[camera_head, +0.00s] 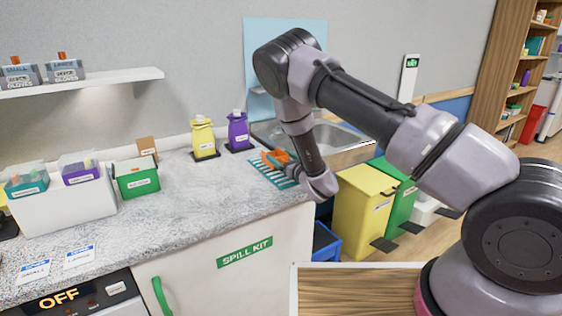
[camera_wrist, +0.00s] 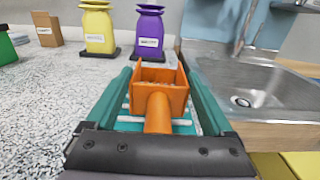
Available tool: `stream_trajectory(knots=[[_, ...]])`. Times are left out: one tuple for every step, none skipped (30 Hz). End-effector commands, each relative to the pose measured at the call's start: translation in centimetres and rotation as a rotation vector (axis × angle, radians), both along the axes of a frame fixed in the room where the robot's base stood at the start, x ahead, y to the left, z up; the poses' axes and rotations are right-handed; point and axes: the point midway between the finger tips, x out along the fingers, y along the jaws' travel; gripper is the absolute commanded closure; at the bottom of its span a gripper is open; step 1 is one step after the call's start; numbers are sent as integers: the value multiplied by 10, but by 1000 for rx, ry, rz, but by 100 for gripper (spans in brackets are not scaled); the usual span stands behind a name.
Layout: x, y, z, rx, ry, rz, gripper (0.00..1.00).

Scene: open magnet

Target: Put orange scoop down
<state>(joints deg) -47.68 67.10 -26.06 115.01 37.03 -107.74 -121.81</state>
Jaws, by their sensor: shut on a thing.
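The orange scoop (camera_wrist: 158,100) is between the two fingers of my gripper (camera_wrist: 158,85) in the wrist view. My gripper is shut on it, with the handle toward the wrist and the open end facing away. Some grainy pale matter seems to show inside the scoop. In the head view the scoop (camera_head: 277,157) is at the counter's right part, partly hidden by my arm. A teal and white striped rack or mat (camera_head: 262,168) lies under it; it also shows in the wrist view (camera_wrist: 128,126). I cannot tell whether the scoop touches it.
A yellow container (camera_head: 203,140) and a purple container (camera_head: 238,132) stand behind the scoop. A sink (camera_head: 335,138) is to the right. A green box (camera_head: 137,180) and a white bin (camera_head: 65,208) stand on the left. The middle of the counter (camera_head: 200,190) is clear.

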Motion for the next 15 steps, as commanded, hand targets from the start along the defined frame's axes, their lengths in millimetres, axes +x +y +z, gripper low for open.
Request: stream_trajectory(knots=[[0,0,-9,-1,2,1,79],[0,0,-12,-1,2,1,79],[0,0,-14,-1,1,1,79],[0,0,-15,0,0,1,79],[0,0,-14,0,0,0,79],[0,0,-14,1,-1,0,79],[0,0,-14,1,-1,0,79],[0,0,-14,0,0,0,79],[0,0,-14,0,0,0,79],[0,0,-14,0,0,0,79],[0,0,-15,0,0,0,79],[0,0,-16,0,0,0,79],[0,0,-17,0,0,0,79],[0,0,-17,0,0,0,10],[0,0,-17,0,0,0,0]])
